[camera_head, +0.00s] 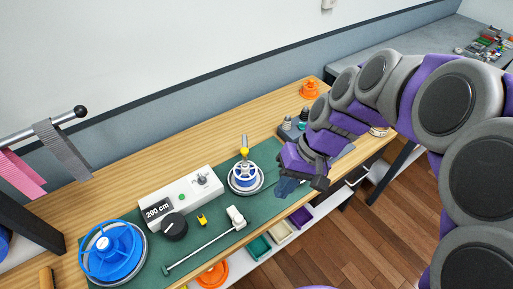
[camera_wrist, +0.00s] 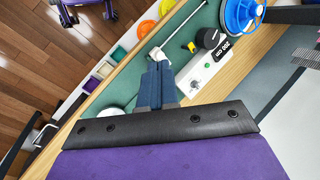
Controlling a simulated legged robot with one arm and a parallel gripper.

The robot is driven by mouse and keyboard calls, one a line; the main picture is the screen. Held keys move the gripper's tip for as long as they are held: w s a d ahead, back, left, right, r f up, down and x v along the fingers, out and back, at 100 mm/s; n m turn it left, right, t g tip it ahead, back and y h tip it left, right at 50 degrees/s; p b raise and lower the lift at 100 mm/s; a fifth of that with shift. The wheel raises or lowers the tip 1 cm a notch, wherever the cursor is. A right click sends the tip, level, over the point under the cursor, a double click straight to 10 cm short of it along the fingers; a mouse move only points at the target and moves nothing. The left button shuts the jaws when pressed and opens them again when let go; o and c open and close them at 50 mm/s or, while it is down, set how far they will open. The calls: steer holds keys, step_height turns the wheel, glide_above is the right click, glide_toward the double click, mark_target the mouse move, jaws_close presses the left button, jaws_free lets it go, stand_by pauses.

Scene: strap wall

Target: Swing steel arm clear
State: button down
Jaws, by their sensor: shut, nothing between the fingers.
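A steel rod with a black ball at its end (camera_head: 62,120) juts out at the left, with a grey strap (camera_head: 62,150) and a pink strap (camera_head: 20,172) hanging from it. A second, thin steel arm (camera_head: 200,250) with a pale block at one end (camera_head: 236,217) lies across the green mat; it also shows in the wrist view (camera_wrist: 182,30). I cannot tell which one the task names. My gripper (camera_head: 288,188) is shut and empty over the mat's right part, away from both. Its dark blue fingers (camera_wrist: 158,85) are together in the wrist view.
On the mat (camera_head: 215,200) are a white box reading 200 cm (camera_head: 180,197), a black knob (camera_head: 174,227), a blue reel (camera_head: 112,250) and a round blue-and-white device (camera_head: 245,178). Coloured bins (camera_head: 280,232) sit below the bench's front edge.

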steer(key=w+d+f+m+t+y, duration=0.1)
steer(key=w+f+y, duration=0.1)
steer(key=w, duration=0.6)
steer(key=w+d+f+m+t+y, duration=0.1)
steer(key=w+d+f, duration=0.1)
steer(key=w+f, duration=0.3)
steer(key=w+d+f+t+y, duration=0.1)
steer(key=w+d+f+y, duration=0.1)
steer(key=w, duration=0.9)
steer(key=shift+w+d+f+m+y+b, duration=0.3)
steer(key=shift+w+f+m+b, duration=0.15)
steer(key=shift+f, duration=0.2)
steer(key=shift+a, duration=0.15)
steer(key=a+r+b+x, duration=0.1)
steer(key=b+x, duration=0.1)
steer(key=x, duration=1.1)
steer(key=shift+a+b, duration=0.25)
steer(key=shift+b, duration=0.05)
steer(key=shift+a, duration=0.1)
